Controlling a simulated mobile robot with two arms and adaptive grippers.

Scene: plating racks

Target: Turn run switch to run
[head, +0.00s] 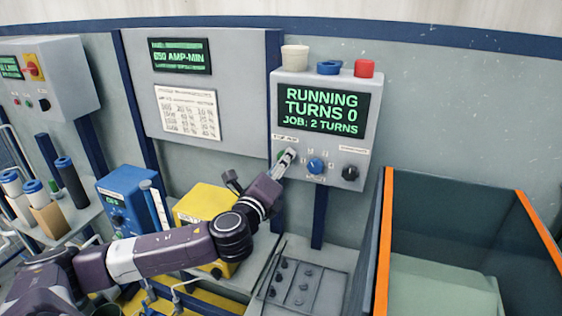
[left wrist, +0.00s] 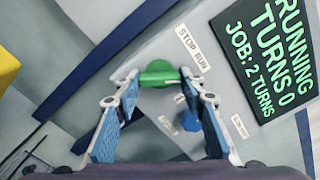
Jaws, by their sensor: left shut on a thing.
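The control box (head: 358,92) hangs on the wall, and its display (head: 321,108) reads "RUNNING, TURNS 0, JOB: 2 TURNS". The green run switch (left wrist: 160,74) sits below the "STOP RUN" label (left wrist: 193,48) in the left wrist view. My left gripper (left wrist: 159,80) is shut on the switch, with a fingertip at each side of it. In the head view, my left gripper (head: 287,160) reaches the lower left of the box and mostly hides the switch. My right gripper is in neither view.
A blue knob (head: 315,166) and a black knob (head: 350,173) sit to the right of the switch. A cream, a blue and a red item (head: 364,68) stand on the box. An orange-edged tank (head: 384,240) is at right. A yellow unit (head: 205,205) stands behind my arm.

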